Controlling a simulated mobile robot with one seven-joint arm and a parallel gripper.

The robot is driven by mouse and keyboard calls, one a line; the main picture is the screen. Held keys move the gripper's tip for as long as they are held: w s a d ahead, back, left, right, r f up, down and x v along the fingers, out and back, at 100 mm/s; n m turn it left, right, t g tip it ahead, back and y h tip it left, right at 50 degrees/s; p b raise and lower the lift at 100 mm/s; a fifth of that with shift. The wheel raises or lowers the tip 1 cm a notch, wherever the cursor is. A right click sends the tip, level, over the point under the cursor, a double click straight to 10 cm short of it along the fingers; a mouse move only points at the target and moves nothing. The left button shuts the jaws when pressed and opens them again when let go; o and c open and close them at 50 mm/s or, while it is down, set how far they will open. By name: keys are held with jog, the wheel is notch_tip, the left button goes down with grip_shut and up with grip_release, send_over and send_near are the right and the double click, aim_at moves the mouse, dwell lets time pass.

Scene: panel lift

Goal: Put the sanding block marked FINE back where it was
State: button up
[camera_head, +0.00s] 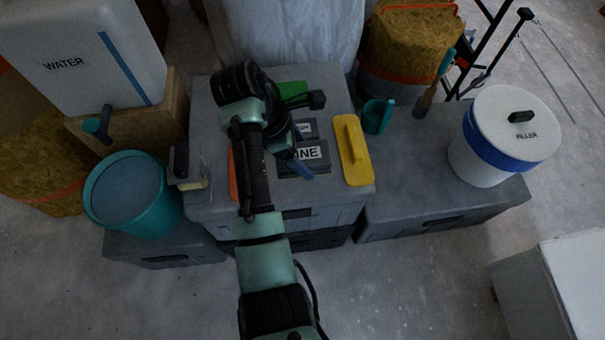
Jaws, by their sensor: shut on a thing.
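A dark grey sanding block (317,168) with a white label sits toward the front of the grey case top. The label's visible letters read "INE"; my wrist hides its left end. My gripper (292,160) reaches down over the left part of this block and is shut on it. The finger contact is mostly hidden by my arm. Whether the block touches the case top or is slightly above it, I cannot tell. Just behind it is another grey block (310,129), its label partly covered.
A yellow float (354,160) lies right of the blocks, a green item (292,89) behind, an orange edge (232,172) left. A teal bucket (124,192) and WATER container (85,55) stand left. A teal cup (377,117) and FILLER tub (508,137) stand right.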

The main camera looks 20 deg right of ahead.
aim_at(302, 180)
notch_tip(302, 180, down, 8)
jog(key=b, duration=0.2)
jog(key=shift+b, duration=0.4)
jog(key=o, duration=1.2)
jog(key=shift+o, duration=0.2)
jog(key=p+v, duration=0.4)
jog(key=v, duration=0.8)
jog(key=shift+r, duration=0.1)
